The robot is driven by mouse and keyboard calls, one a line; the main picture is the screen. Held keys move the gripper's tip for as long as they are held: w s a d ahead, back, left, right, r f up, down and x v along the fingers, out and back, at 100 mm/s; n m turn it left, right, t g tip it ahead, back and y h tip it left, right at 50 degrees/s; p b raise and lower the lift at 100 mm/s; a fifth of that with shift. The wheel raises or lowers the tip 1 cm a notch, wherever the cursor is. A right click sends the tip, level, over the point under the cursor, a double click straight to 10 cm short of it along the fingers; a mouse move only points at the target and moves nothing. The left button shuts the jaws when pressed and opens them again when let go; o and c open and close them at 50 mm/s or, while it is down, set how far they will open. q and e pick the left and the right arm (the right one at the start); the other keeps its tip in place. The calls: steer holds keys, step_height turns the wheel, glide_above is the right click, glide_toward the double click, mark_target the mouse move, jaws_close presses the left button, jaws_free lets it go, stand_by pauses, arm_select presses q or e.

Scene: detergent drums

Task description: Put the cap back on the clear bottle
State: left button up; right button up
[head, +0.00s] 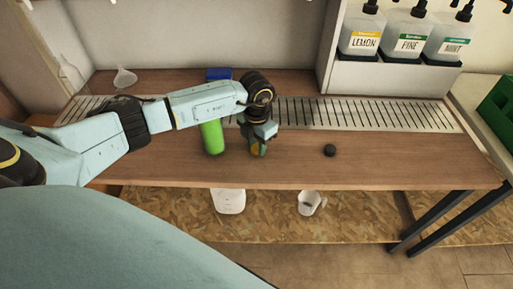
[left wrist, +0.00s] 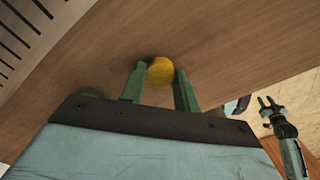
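My left gripper (head: 258,150) points down low over the front middle of the wooden table. In the left wrist view its green fingers (left wrist: 160,80) lie on both sides of a round yellow cap (left wrist: 160,71), which fills the gap between the tips. A little of the yellow cap also shows at the fingertips in the head view (head: 262,150). A clear bottle (head: 70,74) stands at the table's back left, faint against the wall; its top is hard to make out. My right gripper (left wrist: 267,104) shows only in the left wrist view, its fingers apart and empty.
A green bottle (head: 212,137) stands just left of my gripper, partly behind my arm. A small black round object (head: 330,150) lies to the right. A slotted metal strip (head: 350,114) crosses the table.

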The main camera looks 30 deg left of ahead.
mark_target(256, 147)
arm_select(q)
steer(key=shift+c, duration=1.3)
steer(key=shift+r, duration=0.15)
